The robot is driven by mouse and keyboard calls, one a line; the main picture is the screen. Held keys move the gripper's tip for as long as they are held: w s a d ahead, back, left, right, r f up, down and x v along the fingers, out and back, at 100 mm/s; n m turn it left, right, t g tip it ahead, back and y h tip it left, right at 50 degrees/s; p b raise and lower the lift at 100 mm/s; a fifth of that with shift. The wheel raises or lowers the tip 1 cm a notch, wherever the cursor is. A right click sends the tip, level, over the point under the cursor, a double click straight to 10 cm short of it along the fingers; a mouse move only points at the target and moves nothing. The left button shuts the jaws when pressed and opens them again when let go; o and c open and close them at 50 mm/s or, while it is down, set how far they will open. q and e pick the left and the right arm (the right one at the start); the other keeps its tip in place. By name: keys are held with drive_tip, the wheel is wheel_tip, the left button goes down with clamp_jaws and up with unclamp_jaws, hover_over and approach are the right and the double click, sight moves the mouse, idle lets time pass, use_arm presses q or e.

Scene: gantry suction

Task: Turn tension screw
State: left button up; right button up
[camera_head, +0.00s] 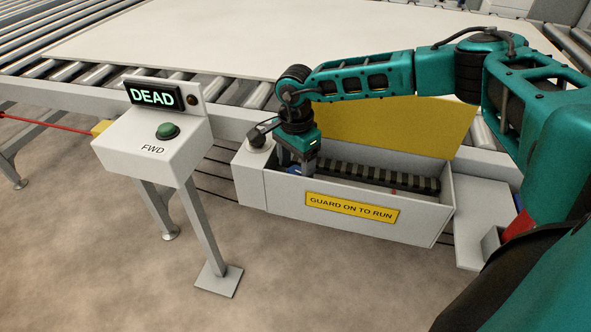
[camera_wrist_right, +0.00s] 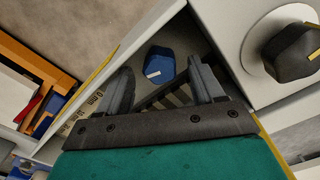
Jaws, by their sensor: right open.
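A blue knob with a pale mark, which looks like the tension screw (camera_wrist_right: 158,68), sits inside the open housing in the right wrist view. In the head view only a bit of blue (camera_head: 290,171) shows beside my gripper. My right gripper (camera_head: 308,172) points down into the left end of the white housing (camera_head: 278,195). In the wrist view its open fingers (camera_wrist_right: 160,72) appear either side of the blue knob. Whether they touch it I cannot tell. My left gripper is out of view.
A dark ribbed belt or chain (camera_head: 385,178) runs along the housing, with a yellow guard panel (camera_head: 390,125) behind. A black knob (camera_wrist_right: 295,52) stands on the housing's left end. The control post (camera_head: 155,145) reads DEAD. Conveyor rollers (camera_head: 95,75) carry a large pale sheet (camera_head: 240,40).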

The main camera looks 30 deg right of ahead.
drive_tip(key=shift+f, duration=0.8)
drive_tip(key=shift+c, duration=0.4)
drive_tip(key=shift+c, duration=1.4)
drive_tip(key=c, duration=0.7)
drive_tip(key=shift+n, duration=0.4)
